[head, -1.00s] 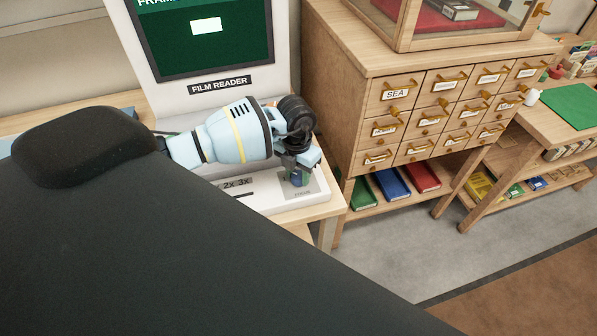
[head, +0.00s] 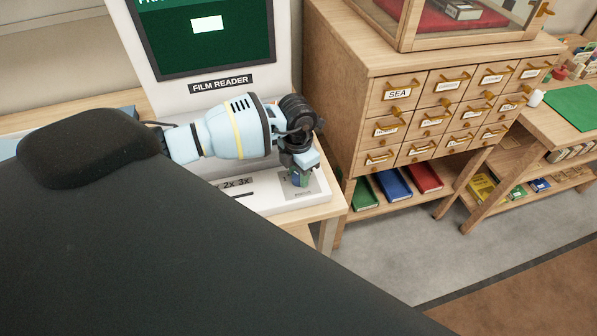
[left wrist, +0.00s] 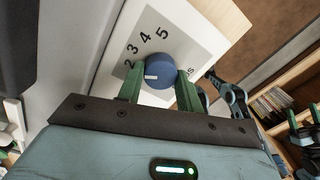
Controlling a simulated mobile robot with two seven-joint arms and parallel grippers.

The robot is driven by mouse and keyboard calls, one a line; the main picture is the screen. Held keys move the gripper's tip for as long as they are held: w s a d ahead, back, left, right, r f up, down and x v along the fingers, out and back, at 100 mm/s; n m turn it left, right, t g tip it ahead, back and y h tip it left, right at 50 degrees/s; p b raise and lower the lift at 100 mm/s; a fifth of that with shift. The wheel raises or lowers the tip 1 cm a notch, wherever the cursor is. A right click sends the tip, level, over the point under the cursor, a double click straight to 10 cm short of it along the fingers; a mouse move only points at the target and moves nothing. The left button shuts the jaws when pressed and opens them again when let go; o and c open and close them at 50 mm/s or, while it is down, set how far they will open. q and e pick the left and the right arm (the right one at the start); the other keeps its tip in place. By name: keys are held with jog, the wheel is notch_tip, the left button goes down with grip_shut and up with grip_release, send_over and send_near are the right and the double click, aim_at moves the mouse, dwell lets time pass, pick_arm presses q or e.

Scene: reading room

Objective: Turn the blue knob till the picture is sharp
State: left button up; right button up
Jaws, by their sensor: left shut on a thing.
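The blue knob (left wrist: 160,70) is on the white dial plate in the left wrist view. Its white mark points toward the lower left, near the 2 of the printed numbers. My left gripper (left wrist: 159,76) has its green fingers on both sides of the knob, shut on it. In the head view my left gripper (head: 299,176) reaches down at the base's right corner, and its fingers mostly hide the knob. The film reader's screen (head: 240,52) is green with a small white patch, and its top is cut off. I cannot tell how sharp the picture is.
The film reader's base (head: 285,199) sits on a wooden table near its right edge. Grey floor (head: 405,245) is clear in front. My dark arm covers the lower left.

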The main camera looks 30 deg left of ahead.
aim_at(298, 175)
pick_arm(q)
jog(key=o, duration=1)
notch_tip(298, 175, up, 8)
jog(key=shift+f, duration=0.1)
jog(key=shift+a, duration=0.1)
